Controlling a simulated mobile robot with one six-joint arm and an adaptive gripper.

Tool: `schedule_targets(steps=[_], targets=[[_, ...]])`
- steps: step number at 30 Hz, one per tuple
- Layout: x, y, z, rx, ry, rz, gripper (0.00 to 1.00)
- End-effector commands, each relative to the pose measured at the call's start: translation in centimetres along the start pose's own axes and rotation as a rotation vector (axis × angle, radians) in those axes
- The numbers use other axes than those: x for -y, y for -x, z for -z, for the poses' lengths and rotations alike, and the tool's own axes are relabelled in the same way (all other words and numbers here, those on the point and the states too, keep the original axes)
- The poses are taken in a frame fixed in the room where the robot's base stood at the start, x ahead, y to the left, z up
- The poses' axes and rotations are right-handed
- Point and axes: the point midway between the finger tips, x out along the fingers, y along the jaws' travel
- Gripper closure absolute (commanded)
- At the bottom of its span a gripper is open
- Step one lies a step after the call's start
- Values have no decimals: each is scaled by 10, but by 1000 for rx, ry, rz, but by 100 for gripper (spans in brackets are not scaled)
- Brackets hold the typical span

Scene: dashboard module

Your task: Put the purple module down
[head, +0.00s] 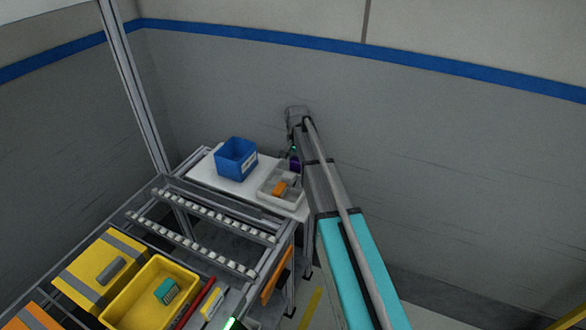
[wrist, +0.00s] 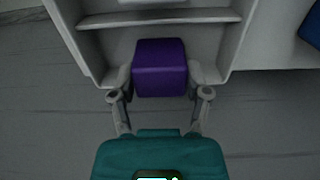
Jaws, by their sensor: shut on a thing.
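The purple module (wrist: 160,68) is a block held between the two fingers of my gripper (wrist: 160,78) in the wrist view. In the head view a small part of the purple module (head: 295,163) shows beneath my gripper (head: 293,150), beside the grey tray. The grey divided tray (wrist: 158,19) lies below and behind the module in the wrist view, and the module overlaps its near end. The tray (head: 264,196) also shows in the head view with an orange module (head: 280,188) in it. Whether the purple module touches the tray is unclear.
A blue bin (head: 236,159) stands left of the tray on the white table (head: 207,172). A roller rack (head: 200,220) is in front. A yellow bin (head: 138,290) with a teal module (head: 166,290) is at the lower left. The grey wall is close behind.

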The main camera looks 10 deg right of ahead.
Motion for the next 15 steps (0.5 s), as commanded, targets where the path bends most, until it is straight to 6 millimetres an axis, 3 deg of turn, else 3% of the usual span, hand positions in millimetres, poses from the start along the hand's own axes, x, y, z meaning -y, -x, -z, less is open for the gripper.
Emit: schedule_targets(steps=[4, 15], targets=[[0, -13, 0, 0, 0, 0, 87], [0, -14, 0, 0, 0, 0, 87]])
